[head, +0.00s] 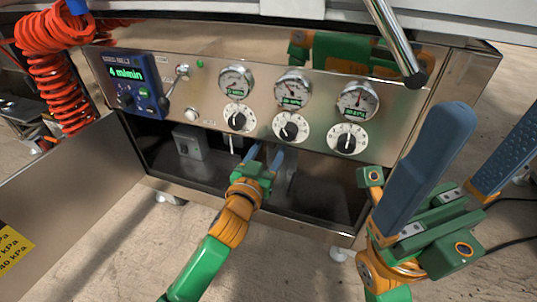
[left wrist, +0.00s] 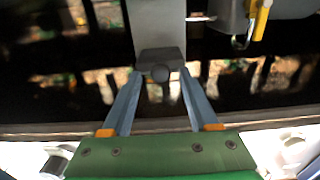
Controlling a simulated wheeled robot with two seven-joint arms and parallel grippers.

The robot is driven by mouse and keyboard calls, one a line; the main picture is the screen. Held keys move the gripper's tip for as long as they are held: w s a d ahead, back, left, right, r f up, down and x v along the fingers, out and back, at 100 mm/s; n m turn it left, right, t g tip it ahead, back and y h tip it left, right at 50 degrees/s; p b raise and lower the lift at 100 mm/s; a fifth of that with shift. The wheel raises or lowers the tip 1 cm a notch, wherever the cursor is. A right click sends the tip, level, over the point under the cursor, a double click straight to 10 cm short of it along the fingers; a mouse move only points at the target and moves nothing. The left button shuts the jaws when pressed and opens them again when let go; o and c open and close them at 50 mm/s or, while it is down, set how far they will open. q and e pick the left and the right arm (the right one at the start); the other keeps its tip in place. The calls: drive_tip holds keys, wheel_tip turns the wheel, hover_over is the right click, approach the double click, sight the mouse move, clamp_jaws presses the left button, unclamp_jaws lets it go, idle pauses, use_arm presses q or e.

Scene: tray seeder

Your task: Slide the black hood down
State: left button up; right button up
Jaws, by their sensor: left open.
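My left gripper (head: 265,154) reaches into the dark opening under the control panel (head: 215,140), with its two blue fingers apart. In the left wrist view, a dark grey block (left wrist: 160,64) with a rounded knob sits at the lower end of a grey upright plate (left wrist: 157,22). The block lies between the open fingers in the picture; I cannot tell whether they touch it. I cannot tell for sure that this block is the black hood. In the head view my gripper and the panel hide most of it. My right gripper (head: 485,135) is open and empty at the right.
The panel carries several gauges (head: 293,88), black knobs (head: 290,130) and a blue display (head: 131,85). A grey box (head: 188,142) stands inside the opening at left. A metal tube (head: 395,40) hangs at upper right. A red coiled hose (head: 60,80) is at left.

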use_arm(q)
drive_tip(key=shift+w, duration=0.1)
drive_tip(key=shift+c, duration=0.2)
clamp_jaws()
idle(1.1)
drive_tip(key=shift+f, duration=0.1)
